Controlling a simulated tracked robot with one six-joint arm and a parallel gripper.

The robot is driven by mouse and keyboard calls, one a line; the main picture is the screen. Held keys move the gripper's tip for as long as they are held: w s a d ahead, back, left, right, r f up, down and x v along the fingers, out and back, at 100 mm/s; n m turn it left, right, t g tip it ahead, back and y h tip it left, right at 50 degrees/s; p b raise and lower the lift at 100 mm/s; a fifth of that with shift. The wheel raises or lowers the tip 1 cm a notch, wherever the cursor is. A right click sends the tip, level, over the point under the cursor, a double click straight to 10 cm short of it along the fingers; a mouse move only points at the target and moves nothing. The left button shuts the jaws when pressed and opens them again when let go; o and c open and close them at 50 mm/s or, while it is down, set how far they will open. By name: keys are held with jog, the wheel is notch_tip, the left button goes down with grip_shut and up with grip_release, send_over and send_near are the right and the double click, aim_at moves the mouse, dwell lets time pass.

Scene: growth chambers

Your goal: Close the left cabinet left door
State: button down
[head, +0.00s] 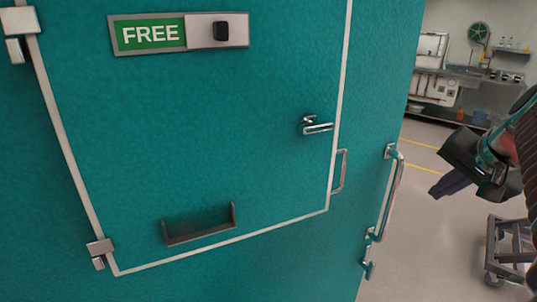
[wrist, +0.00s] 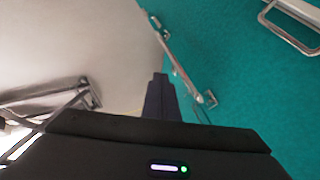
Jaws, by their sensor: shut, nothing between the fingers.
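A large teal door (head: 225,120) fills most of the head view, its right edge bordering the open room. I cannot tell from these frames whether it is the left cabinet's left door. A long metal pull handle (head: 393,195) stands near that edge; it also shows in the wrist view (wrist: 172,55). My gripper (head: 437,192) is to the right of the handle, apart from it in the head view. In the wrist view my shut fingers (wrist: 158,80) point ahead beside the teal surface (wrist: 235,70), with nothing held. Contact with the door cannot be seen.
The teal face carries a green FREE sign (head: 150,35), a small latch handle (head: 317,127) and a low bracket (head: 200,225). A metal trolley (head: 510,250) stands at lower right. A sink counter (head: 475,75) lies behind. Pale floor (head: 415,240) between looks clear.

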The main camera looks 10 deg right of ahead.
jog(key=shift+d+r, duration=0.1)
jog(key=shift+d, duration=0.25)
jog(key=shift+w, duration=0.1)
jog(key=w+f, duration=0.8)
jog(key=w, duration=0.1)
jog(key=shift+w, duration=0.2)
dwell(0.5)
